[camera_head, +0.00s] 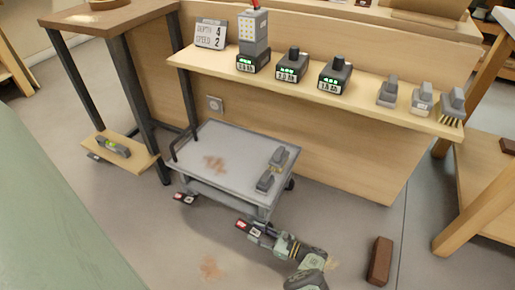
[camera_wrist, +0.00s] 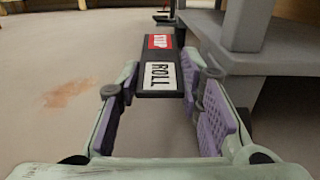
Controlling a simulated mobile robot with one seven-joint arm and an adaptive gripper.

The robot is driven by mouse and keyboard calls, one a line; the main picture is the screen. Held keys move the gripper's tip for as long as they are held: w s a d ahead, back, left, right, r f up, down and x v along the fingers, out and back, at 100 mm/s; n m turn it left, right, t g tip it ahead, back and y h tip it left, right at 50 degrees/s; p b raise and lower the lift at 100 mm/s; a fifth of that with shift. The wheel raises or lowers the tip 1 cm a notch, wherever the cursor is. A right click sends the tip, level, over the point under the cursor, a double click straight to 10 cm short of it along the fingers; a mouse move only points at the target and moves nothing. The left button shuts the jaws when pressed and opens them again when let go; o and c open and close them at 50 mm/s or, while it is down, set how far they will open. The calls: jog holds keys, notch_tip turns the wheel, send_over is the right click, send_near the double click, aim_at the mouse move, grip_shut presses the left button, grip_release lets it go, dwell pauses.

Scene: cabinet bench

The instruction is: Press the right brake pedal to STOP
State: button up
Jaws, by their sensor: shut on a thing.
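The right brake pedal (camera_head: 242,225) is a dark bar low at the front right corner of the grey cart (camera_head: 225,150). In the wrist view the pedal (camera_wrist: 161,62) has a red label, which seems to read STOP, at its far end and a white ROLL label at its near end. My gripper (camera_head: 256,232) is at the pedal's near, ROLL end. In the wrist view the purple-padded fingers of my gripper (camera_wrist: 162,82) are on both sides of that end, shut on it. The left pedal (camera_head: 185,199) is low at the cart's front left. Pedal tilt is unclear.
A wooden shelf (camera_head: 310,92) behind bears batteries and brushes. A brown brick (camera_head: 380,262) stands on the floor to the right. The floor left of the pedal is open, with a rusty stain (camera_head: 211,268).

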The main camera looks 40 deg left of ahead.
jog(key=shift+r+h+p, duration=0.75)
jog(key=shift+h+p, duration=0.05)
jog(key=shift+p, duration=1.5)
jog(key=h+p, duration=0.1)
jog(key=p, duration=0.1)
jog(key=h+p, duration=0.1)
jog(key=p, duration=0.2)
jog(key=shift+r+t, duration=0.3)
jog(key=shift+r, duration=0.05)
jog(key=shift+f+h+p, duration=0.1)
jog(key=shift+h+p, duration=0.5)
jog(key=shift+p, duration=0.3)
jog(key=shift+f, duration=0.2)
jog(key=o, duration=0.9)
jog(key=shift+d, duration=0.1)
